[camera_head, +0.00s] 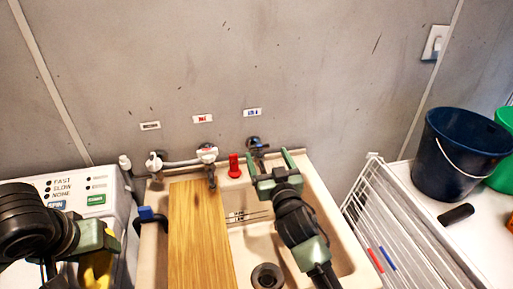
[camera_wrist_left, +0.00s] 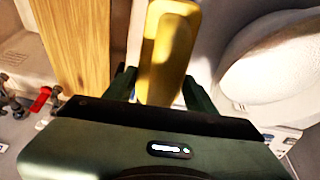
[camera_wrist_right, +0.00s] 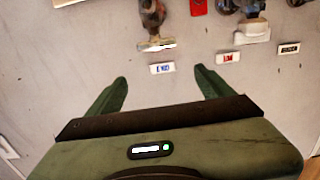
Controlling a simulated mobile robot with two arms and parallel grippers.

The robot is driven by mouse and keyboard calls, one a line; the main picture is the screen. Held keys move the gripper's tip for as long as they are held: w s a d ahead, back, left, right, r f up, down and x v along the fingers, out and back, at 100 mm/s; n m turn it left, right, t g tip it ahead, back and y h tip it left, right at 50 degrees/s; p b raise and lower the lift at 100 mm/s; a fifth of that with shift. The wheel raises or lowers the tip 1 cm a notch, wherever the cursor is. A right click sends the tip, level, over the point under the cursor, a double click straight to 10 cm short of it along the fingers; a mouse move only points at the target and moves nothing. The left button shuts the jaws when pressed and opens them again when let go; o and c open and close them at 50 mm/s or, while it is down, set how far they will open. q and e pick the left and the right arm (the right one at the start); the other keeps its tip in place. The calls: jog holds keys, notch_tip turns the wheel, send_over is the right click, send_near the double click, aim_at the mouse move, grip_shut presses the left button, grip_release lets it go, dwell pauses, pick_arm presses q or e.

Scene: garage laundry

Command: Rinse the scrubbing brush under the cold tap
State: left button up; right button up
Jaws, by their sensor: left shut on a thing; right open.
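My left gripper (camera_head: 105,245) is at the far left, over the washing machine's front edge. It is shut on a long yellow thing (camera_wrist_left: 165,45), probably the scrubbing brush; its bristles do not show. In the head view the yellow thing (camera_head: 95,270) is partly hidden by the gripper. The tap under the blue label, the cold tap (camera_head: 255,145), is on the wall behind the sink. My right gripper (camera_head: 269,161) is open and empty just in front of that tap. In the right wrist view the tap (camera_wrist_right: 153,20) is beyond the fingertips, apart from them.
The sink (camera_head: 335,225) has a wooden board (camera_head: 195,235) across its left part and a drain (camera_head: 267,276). A red object (camera_head: 234,165) stands at the back rim. A white rack (camera_head: 385,225) and a dark blue bucket (camera_head: 460,155) are at the right. A washing machine (camera_head: 100,185) is left.

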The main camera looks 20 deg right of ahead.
aim_at(259, 146)
pick_arm(q)
jog(key=f, duration=0.1)
jog(key=f+b, duration=0.2)
jog(key=shift+w+f, duration=0.15)
jog(key=shift+w, duration=0.1)
jog(key=shift+r, duration=0.2)
pick_arm(e)
jog(key=f, duration=0.1)
jog(key=w+f, duration=0.1)
jog(key=f, duration=0.1)
jog(key=shift+w, duration=0.25)
pick_arm(q)
jog(key=shift+r+p, duration=0.5)
jog(key=shift+p, duration=0.05)
pick_arm(e)
jog(key=w, duration=0.7)
jog(key=w+d, duration=0.1)
jog(key=w, duration=0.3)
jog(key=shift+d+f, duration=0.1)
jog(key=shift+s, duration=0.1)
